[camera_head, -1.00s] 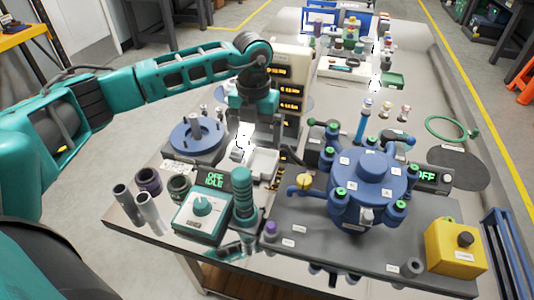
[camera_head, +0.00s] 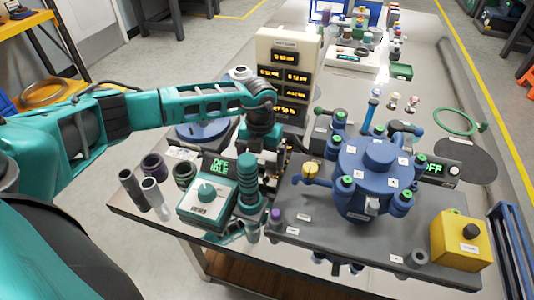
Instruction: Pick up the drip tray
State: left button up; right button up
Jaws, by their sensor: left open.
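My left gripper (camera_head: 266,172) is open and hangs low over the bench, between the teal OFF/IDLE unit (camera_head: 207,198) and the blue multi-port vessel (camera_head: 372,170). Its fingers point down and are partly hidden behind its own body and the ribbed teal cylinder (camera_head: 248,182). The small pale drip tray is hidden behind my left gripper and wrist now, so I cannot tell whether the fingers touch it. My right gripper is out of view.
A cream display tower (camera_head: 288,65) stands just behind the gripper. A blue round fixture (camera_head: 203,130) is partly behind my forearm. Dark cups (camera_head: 153,167) stand at the front left. A yellow button box (camera_head: 459,240) is at the front right.

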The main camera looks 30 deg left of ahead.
pick_arm(q)
jog(key=shift+f, duration=0.2)
jog(key=c, duration=0.9)
jog(key=shift+r, duration=0.2)
